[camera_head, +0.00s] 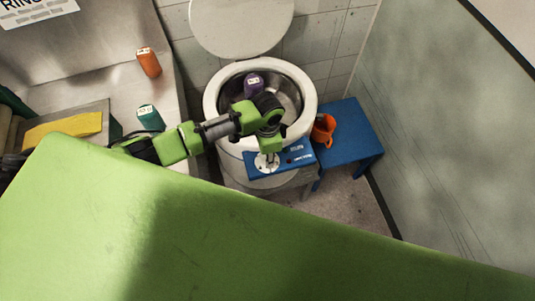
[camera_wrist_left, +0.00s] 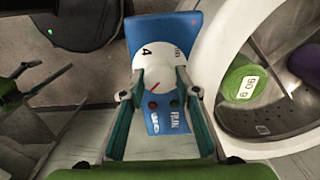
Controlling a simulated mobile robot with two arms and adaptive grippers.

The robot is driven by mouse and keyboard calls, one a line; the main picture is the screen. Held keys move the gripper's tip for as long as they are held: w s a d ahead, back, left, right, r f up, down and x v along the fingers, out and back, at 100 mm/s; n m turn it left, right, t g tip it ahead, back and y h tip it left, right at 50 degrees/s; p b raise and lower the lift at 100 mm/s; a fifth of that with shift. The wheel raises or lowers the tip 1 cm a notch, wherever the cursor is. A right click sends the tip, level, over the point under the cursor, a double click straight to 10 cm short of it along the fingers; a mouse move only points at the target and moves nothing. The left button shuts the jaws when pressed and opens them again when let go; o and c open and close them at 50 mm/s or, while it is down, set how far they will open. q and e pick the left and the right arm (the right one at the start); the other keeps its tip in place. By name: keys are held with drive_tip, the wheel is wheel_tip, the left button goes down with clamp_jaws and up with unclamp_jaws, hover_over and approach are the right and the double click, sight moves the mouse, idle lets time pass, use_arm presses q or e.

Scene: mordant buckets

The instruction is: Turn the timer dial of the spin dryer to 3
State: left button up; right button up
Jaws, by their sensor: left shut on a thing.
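The spin dryer (camera_head: 211,103) stands upright with its round lid (camera_head: 242,22) raised. On its front is a blue control panel (camera_head: 295,155) with the white timer dial (camera_head: 261,167). In the left wrist view the dial (camera_wrist_left: 153,62) shows a black 4 on its white face, and a short red line (camera_wrist_left: 155,86) lies near its lower edge. Which number the dial is set to I cannot tell. My left gripper (camera_head: 268,157) points down at the panel. In the left wrist view its fingers (camera_wrist_left: 160,76) are on both sides of the dial, shut on it. My right gripper is not in view.
A purple container (camera_head: 252,84) and a green one (camera_wrist_left: 243,84) lie in the drum. An orange mug (camera_head: 323,129) stands on a blue stool (camera_head: 352,140) at right. Orange (camera_head: 148,62) and teal (camera_head: 149,117) containers stand on the metal counter at left. A wall closes the right side.

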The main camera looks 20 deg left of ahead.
use_arm(q)
drive_tip(key=m, duration=0.4)
drive_tip(key=shift+m, duration=0.3)
drive_tip(key=shift+w+r+m, duration=0.1)
drive_tip(key=shift+m, duration=1.8)
drive_tip(key=o, duration=0.8)
wheel_tip(320, 180, up, 12)
